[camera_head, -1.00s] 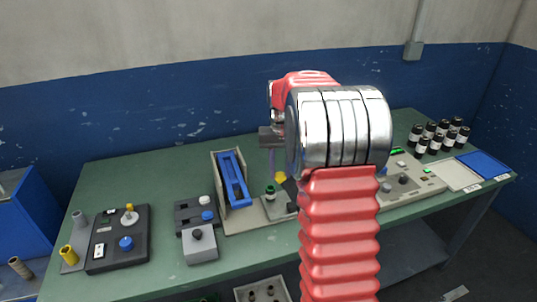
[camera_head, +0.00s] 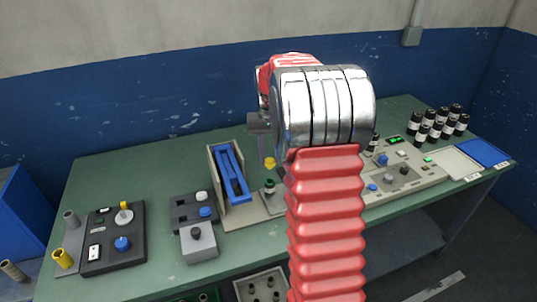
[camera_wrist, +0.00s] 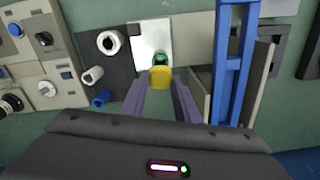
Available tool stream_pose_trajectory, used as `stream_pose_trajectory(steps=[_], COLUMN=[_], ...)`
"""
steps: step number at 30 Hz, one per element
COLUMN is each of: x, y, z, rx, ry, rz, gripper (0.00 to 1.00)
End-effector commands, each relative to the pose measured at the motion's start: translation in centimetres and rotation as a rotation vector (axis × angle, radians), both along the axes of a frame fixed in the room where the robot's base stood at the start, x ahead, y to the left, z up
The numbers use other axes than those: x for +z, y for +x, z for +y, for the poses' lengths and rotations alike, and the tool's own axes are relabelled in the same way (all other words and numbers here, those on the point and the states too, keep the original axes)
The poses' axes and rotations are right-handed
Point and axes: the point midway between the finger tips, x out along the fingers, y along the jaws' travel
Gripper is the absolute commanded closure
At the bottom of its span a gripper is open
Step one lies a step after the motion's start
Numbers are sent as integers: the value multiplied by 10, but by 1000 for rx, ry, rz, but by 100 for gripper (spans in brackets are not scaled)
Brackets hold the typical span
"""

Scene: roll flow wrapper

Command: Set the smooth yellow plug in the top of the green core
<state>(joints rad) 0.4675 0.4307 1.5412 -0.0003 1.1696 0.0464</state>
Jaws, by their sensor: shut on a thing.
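My gripper (camera_wrist: 158,84) is shut on the yellow plug (camera_wrist: 161,77), which sits between its purple fingertips in the wrist view. In the head view the plug (camera_head: 270,162) hangs above the green core (camera_head: 269,186), with a small gap between them. The green core stands upright on a pale plate beside the blue slide. In the wrist view the core (camera_wrist: 161,58) shows just past the plug, partly covered by it. My arm hides part of the bench to the right of the core in the head view.
The blue slide in its beige frame (camera_head: 213,165) stands close left of the core. Control boxes (camera_head: 197,243) lie farther left. A control panel (camera_head: 411,176), several dark bottles and a blue tray (camera_head: 484,152) are at right. The bench (camera_head: 140,172) behind is clear.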

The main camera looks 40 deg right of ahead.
Motion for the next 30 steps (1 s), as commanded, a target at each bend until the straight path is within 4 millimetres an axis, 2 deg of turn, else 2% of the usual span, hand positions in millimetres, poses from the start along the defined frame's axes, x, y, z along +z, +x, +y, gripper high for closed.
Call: stream_pose_trajectory(steps=[15, 30], x=[-39, -45], y=[-1, -1], z=[-1, -1], rx=[-2, -2], ry=[1, 0], rz=[2, 0], gripper=[92, 92])
